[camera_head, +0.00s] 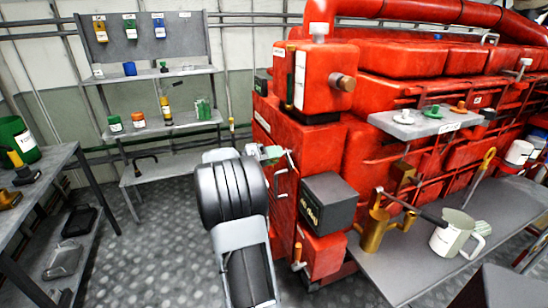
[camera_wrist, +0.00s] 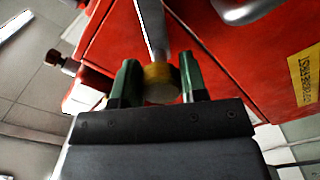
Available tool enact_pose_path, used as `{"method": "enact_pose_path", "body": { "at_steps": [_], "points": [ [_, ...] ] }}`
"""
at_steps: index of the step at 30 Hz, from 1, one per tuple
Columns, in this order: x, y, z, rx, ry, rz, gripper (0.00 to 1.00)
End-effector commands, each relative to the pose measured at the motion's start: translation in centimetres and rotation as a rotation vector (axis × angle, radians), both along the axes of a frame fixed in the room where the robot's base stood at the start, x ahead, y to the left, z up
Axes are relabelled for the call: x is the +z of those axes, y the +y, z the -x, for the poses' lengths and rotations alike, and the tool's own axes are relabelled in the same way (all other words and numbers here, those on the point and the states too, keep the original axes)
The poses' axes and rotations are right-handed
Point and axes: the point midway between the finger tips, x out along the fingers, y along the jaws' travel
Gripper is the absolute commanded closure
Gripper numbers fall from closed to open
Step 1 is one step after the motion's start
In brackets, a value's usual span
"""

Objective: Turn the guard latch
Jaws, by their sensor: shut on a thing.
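The guard latch (camera_wrist: 162,83) shows in the wrist view as a grey bar with a round brass end, against the red engine housing. The brass end sits between the two green fingers of my gripper (camera_wrist: 158,72), which is shut on it. In the head view my gripper (camera_head: 270,154) is at the left end of the red engine (camera_head: 330,165), beside a thin grey handle bar (camera_head: 282,180). My arm's wrist hides part of this spot, and the brass end cannot be made out there.
A dark grey box (camera_head: 328,202) sticks out just right of and below my gripper. A grey bench (camera_head: 420,265) at the right holds a brass can (camera_head: 375,230) and a cream jug (camera_head: 455,234). Shelves (camera_head: 160,165) stand at the back left. The floor between is clear.

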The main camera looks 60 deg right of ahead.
Motion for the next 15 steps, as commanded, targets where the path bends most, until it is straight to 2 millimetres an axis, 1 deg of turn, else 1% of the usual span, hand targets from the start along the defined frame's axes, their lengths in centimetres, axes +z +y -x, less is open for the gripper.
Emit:
{"method": "enact_pose_path", "body": {
  "at_steps": [9, 15],
  "points": [
    [0.23, 0.01, 0.00, 0.000, 0.233, -0.172, 0.84],
    [0.23, 0.01, 0.00, 0.001, 0.357, -0.263, 0.84]
  ]
}}
